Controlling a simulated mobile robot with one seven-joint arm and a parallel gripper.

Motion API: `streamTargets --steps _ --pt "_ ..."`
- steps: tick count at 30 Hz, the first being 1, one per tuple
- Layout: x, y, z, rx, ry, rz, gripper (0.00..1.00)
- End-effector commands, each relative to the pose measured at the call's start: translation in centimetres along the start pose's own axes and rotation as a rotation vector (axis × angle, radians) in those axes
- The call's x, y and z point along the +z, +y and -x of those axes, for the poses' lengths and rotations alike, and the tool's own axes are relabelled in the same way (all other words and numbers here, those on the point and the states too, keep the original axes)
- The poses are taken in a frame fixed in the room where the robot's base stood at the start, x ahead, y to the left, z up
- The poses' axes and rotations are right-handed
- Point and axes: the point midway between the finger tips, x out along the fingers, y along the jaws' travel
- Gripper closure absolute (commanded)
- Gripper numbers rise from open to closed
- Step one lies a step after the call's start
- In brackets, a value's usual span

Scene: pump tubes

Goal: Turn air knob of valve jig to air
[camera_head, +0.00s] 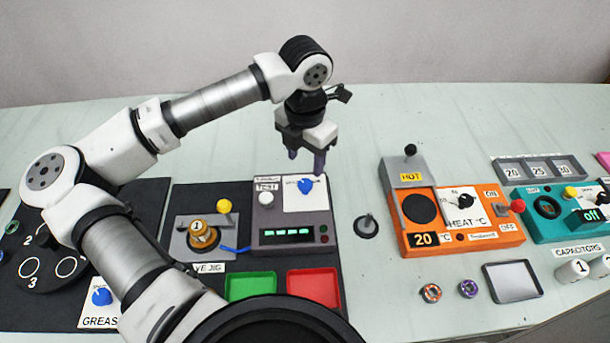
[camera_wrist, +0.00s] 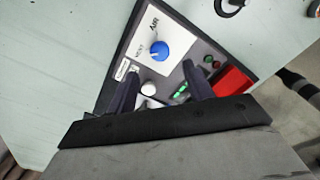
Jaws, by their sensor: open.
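The blue air knob (camera_head: 305,186) sits on a white plate at the top right of the grey valve jig box (camera_head: 265,218). In the wrist view the knob (camera_wrist: 160,51) shows whole, with "AIR" printed on one side and another word on the other. Where its pointer faces is too small to tell for sure. My gripper (camera_head: 306,160) is open and empty, above the knob with its dark fingers pointing down. In the wrist view my fingers (camera_wrist: 160,68) stand apart on either side of the knob's near side, not visibly touching it.
The box also bears a white button (camera_head: 266,198) and a green display (camera_head: 288,234). A brass part in a fixture (camera_head: 203,236) stands to its left. Green (camera_head: 251,284) and red (camera_head: 314,285) trays lie in front. A peg (camera_head: 366,224) and an orange heater (camera_head: 462,222) stand right.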

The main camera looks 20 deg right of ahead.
Motion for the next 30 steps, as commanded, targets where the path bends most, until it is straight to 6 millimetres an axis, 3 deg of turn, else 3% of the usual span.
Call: streamTargets --steps 6,10,15,23,30 --pt "0.0 -0.1 -4.2 -0.004 0.000 0.000 0.48" --pt "0.0 0.0 -6.0 -0.002 0.000 0.001 0.48" --pt "0.0 0.0 -7.2 0.000 -0.001 0.000 0.48" --pt "0.0 0.0 -7.4 0.000 0.000 0.000 0.48" --pt "0.0 0.0 -7.4 0.001 0.000 0.000 0.76"
